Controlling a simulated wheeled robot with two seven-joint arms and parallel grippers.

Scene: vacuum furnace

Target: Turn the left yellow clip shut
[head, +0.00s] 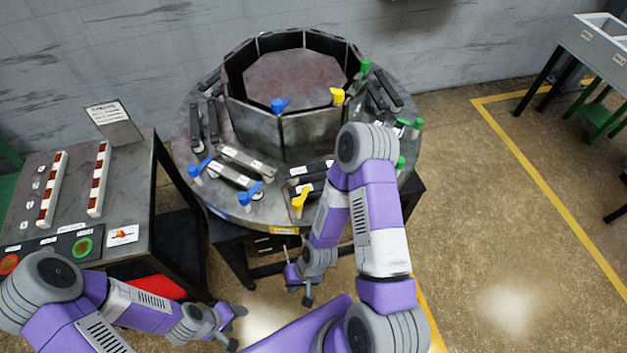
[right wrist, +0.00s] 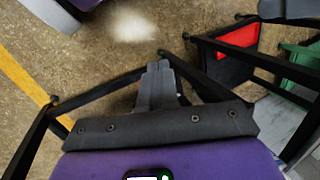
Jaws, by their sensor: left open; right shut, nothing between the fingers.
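One yellow clip (head: 300,203) stands at the front rim of the round table, its handle tilted up. A second yellow clip (head: 338,97) is on the top edge of the octagonal wall. My right gripper (head: 307,298) is shut and empty, low in front of the table and below the front yellow clip. My left gripper (head: 236,328) is open and empty, low in front of the table and to the left. My right arm covers part of the table's front right.
The round table (head: 190,150) carries the octagonal chamber (head: 262,132), blue clips (head: 250,193), green clips (head: 365,66) and labelled grey bars (head: 248,160). A side table (head: 130,200) with buttons and striped bars stands left. The floor (head: 500,230) at right is clear.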

